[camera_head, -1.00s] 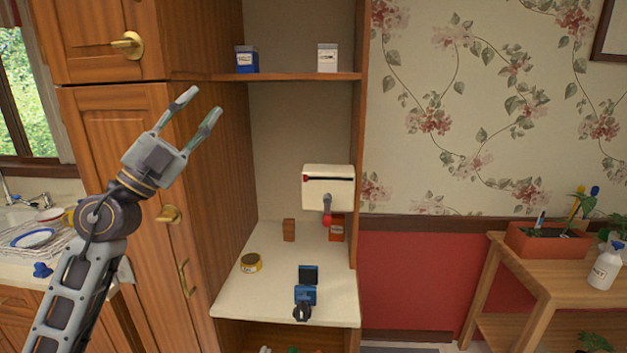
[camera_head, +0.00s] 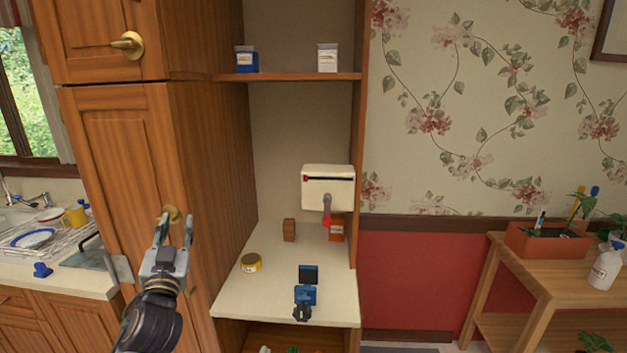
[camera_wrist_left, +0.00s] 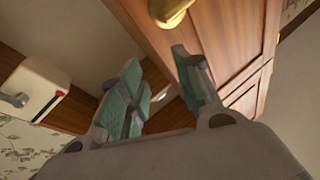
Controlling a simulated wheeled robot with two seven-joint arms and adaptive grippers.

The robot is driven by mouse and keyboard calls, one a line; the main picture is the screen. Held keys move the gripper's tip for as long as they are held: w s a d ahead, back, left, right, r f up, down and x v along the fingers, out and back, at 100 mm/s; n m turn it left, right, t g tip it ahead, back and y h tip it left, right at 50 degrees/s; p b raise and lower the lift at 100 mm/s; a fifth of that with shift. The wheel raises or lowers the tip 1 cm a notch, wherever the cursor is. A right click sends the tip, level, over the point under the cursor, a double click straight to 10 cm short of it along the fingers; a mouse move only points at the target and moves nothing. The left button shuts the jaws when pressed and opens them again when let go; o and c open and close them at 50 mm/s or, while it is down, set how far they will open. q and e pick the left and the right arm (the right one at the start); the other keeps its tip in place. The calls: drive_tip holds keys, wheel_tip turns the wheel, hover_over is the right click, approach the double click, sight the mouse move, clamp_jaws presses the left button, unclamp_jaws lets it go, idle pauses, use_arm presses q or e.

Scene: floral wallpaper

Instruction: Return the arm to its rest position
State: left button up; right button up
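My left gripper (camera_head: 174,232) is in the lower left of the head view, in front of the tall wooden cabinet (camera_head: 120,180). Its fingers point up and stand apart, with nothing between them. In the left wrist view its two green-padded fingers (camera_wrist_left: 165,85) are also apart and empty. A brass knob (camera_head: 171,214) of the cabinet shows just behind the fingertips in the head view; I cannot tell how close it is. My right gripper is in neither view.
A cream box with a crank (camera_head: 328,186) is mounted above. A dish rack (camera_head: 60,245) stands left. A wooden table (camera_head: 535,275) is at far right.

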use_arm(q)
drive_tip(key=s+d+f+g+h, duration=0.1)
drive_tip(key=s+f+g, duration=0.4)
drive_tip(key=f, duration=0.8)
drive_tip(key=s+d+f+g, duration=0.1)
drive_tip(key=s+f+g, duration=0.4)
drive_tip(key=f, duration=0.7)
drive_tip(key=s+d+f+m+g+h, duration=0.1)
drive_tip(key=s+d+f+g+h, duration=0.1)
drive_tip(key=s+d+f+g, duration=0.35)
drive_tip(key=s+d+f+m+g+h, duration=0.1)
drive_tip(key=s+d+f+g+h, duration=0.1)
drive_tip(key=s+f, duration=0.7)
drive_tip(key=s+a+f, duration=0.1)
drive_tip(key=s+f, duration=0.1)
drive_tip(key=f, duration=1.4)
drive_tip(key=s+a+f, duration=0.1)
drive_tip(key=s+f, duration=0.2)
drive_tip(key=f, duration=1.3)
drive_tip(key=s+a+f+g, duration=0.1)
drive_tip(key=s+a+f, duration=0.1)
drive_tip(key=s+f, duration=0.7)
drive_tip(key=s+a+f+g, duration=0.1)
drive_tip(key=s+a+f, duration=0.2)
drive_tip(key=s+f, duration=0.7)
drive_tip(key=shift+s, duration=1)
